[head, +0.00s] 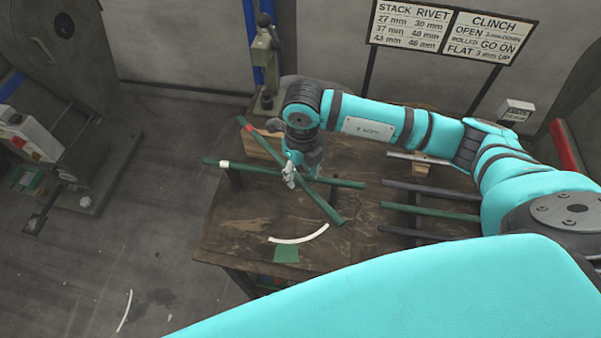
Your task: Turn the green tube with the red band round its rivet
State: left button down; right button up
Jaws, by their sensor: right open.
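The green tube with the red band (323,205) runs slantwise over the wooden table, its red band near the upper left end. A second green tube with a white band (345,183) crosses it, running nearly level in the picture. My right gripper (289,179) points down at the crossing of the two tubes and is open. The gripper and wrist hide the crossing, so I cannot see the rivet. I cannot tell whether the fingers touch a tube. My left gripper is not in view.
The wooden table (225,235) carries a white curved strip (300,237) and a green patch (286,254) near its front. Several dark and green bars (430,188) lie at the right. A green press (264,60) stands behind. A sign (450,30) hangs at the back.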

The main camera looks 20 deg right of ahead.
jog(key=shift+f, duration=1.2)
grip_shut()
